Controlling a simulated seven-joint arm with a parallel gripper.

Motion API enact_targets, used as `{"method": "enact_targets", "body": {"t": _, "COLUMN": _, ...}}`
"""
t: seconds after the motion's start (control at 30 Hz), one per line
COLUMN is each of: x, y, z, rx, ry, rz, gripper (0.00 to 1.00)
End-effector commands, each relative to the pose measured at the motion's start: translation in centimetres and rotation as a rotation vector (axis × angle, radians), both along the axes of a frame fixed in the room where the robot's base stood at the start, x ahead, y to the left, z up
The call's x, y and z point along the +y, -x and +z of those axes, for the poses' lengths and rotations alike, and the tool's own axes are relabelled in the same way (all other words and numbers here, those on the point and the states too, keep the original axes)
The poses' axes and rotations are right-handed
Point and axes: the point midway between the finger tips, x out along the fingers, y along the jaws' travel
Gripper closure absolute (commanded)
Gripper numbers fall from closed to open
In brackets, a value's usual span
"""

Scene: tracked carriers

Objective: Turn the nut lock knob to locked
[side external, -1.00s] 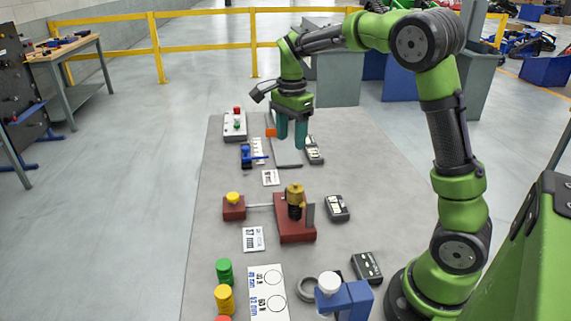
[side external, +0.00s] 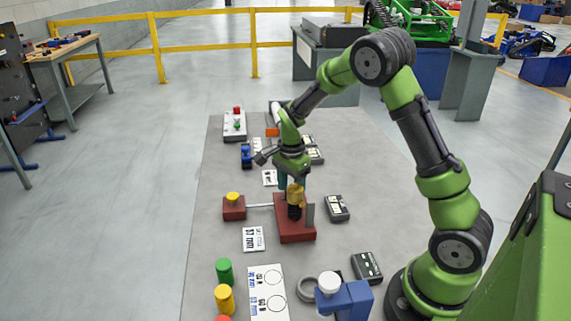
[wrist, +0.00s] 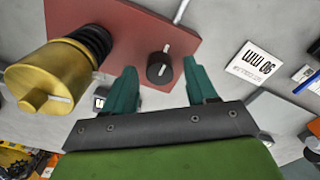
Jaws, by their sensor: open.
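A small black knob (wrist: 160,67) with a white pointer line, which I take for the nut lock knob, sits on a dark red base plate (wrist: 75,18) in the wrist view. The line runs steeply, tilted slightly right at its top. A gold nut (wrist: 45,80) stands on a black threaded post beside it. The red base (side external: 295,233) and gold nut (side external: 295,193) also show in the side view; the knob is not discernible there. My gripper (wrist: 160,76) is open, its teal fingers apart, with the knob appearing between and just beyond the tips. Contact is not visible.
A rod joins the base to a red block with a yellow cap (side external: 233,200). A dark labelled box (side external: 337,207) lies right. A blue stand (side external: 345,299) and coloured cylinders are nearer the camera.

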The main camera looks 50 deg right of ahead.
Motion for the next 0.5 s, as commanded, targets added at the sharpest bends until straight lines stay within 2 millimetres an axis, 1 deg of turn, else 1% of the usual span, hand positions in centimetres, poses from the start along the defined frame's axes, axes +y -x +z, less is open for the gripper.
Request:
{"method": "enact_targets", "body": {"t": 0.2, "x": 0.01, "y": 0.01, "z": -0.04, "rx": 0.0, "ry": 0.0, "rz": 0.0, "gripper": 0.43}}
{"method": "enact_targets", "body": {"t": 0.27, "x": 0.01, "y": 0.01, "z": -0.04, "rx": 0.0, "ry": 0.0, "rz": 0.0, "gripper": 0.51}}
{"method": "enact_targets", "body": {"t": 0.5, "x": 0.01, "y": 0.0, "z": -0.01, "rx": 0.0, "ry": 0.0, "rz": 0.001, "gripper": 0.88}}
